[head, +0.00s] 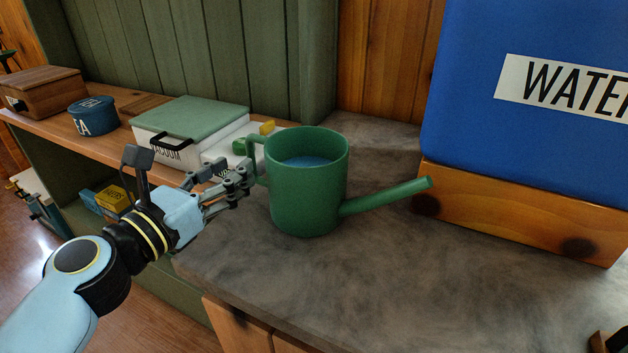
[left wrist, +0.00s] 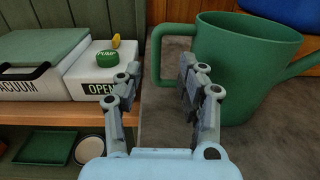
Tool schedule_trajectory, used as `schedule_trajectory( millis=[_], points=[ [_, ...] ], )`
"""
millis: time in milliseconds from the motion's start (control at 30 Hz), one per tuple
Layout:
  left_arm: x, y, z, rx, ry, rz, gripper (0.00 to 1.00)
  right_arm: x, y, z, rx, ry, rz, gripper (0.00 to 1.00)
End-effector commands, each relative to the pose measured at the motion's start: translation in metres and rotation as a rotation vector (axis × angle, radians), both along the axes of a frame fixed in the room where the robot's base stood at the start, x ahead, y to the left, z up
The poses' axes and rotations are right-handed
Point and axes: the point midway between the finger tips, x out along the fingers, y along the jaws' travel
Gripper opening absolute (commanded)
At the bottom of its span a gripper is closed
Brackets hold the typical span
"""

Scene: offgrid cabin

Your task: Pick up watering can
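The green watering can (head: 308,195) stands upright on the grey counter, its spout pointing right and its handle on the left. Blue water shows inside it. My left gripper (head: 245,180) is at the handle side of the can. In the left wrist view, the can (left wrist: 243,65) fills the upper right, and my left gripper (left wrist: 158,85) has its fingers apart. The handle (left wrist: 157,55) appears beyond and between the fingers, with no clear grip on it. My right gripper is not in either view.
A blue water container (head: 530,110) on a wooden base stands at the back right. A vacuum box (head: 190,118) with a green lid and a round blue tin (head: 92,116) are on the wooden shelf at left. The front counter (head: 400,270) is clear.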

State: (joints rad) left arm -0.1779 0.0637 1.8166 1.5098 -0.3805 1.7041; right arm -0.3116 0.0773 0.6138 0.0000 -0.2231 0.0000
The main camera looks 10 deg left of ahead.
Motion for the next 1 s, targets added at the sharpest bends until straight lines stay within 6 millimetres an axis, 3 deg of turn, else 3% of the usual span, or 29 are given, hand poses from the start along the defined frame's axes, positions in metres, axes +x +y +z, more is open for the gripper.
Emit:
schedule_trajectory(
  millis=[333, 633, 933, 1000],
  points=[
    [0.045, -0.013, -0.002, 0.0, -0.001, 0.002, 0.4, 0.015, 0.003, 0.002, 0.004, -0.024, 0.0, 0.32],
    [0.051, -0.015, -0.003, 0.001, 0.001, 0.001, 0.4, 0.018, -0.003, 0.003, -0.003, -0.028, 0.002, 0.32],
    [0.05, -0.015, -0.003, 0.001, 0.002, 0.001, 0.02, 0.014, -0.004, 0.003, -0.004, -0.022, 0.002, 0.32],
    [0.05, -0.015, -0.003, 0.001, 0.002, 0.001, 0.0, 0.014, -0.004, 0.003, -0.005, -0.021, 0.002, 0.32]
  ],
)
